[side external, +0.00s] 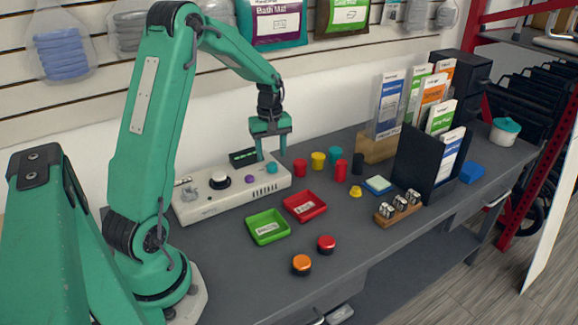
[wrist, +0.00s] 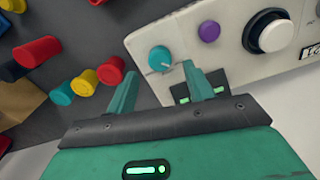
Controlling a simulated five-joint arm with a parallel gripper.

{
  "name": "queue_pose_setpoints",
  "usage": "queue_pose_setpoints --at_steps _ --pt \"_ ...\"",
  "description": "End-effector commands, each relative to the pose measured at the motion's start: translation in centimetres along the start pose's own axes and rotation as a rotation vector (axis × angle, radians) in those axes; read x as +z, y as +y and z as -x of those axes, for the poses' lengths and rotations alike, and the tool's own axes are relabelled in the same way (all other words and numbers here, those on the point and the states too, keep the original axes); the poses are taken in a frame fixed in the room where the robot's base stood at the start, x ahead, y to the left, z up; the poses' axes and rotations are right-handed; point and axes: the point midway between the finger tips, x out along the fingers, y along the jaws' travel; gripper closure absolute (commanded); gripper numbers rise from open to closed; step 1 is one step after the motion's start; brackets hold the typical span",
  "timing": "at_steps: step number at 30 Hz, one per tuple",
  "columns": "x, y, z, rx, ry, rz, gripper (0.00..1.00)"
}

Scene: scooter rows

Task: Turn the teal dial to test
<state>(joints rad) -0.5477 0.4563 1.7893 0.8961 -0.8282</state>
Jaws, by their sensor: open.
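The teal dial (wrist: 159,57) is a round knob on the white control box (side external: 232,195), with a pale pointer mark at its lower right in the wrist view. In the side view the dial (side external: 271,167) shows small near the box's right end. My gripper (side external: 271,156) points down over that end, open and empty. In the wrist view the dial lies just beyond and between the two spread fingertips (wrist: 159,72). I cannot tell whether they touch it. I cannot read any "test" label beside the dial.
A purple button (wrist: 209,31) and a large white knob on a black base (wrist: 268,35) share the box. A small dark display (side external: 243,157) stands behind. Red (side external: 305,206) and green (side external: 268,226) trays lie in front, and several coloured cylinders stand to the right.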

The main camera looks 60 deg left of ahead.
Motion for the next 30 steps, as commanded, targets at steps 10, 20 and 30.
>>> queue_pose_setpoints --at_steps 10,20,30 --pt "0.0 0.0 -3.3 -0.001 -0.001 0.000 0.48" --pt "0.0 0.0 -3.6 0.000 0.000 0.000 0.48" --pt "0.0 0.0 -3.5 0.000 0.000 -0.001 0.93"
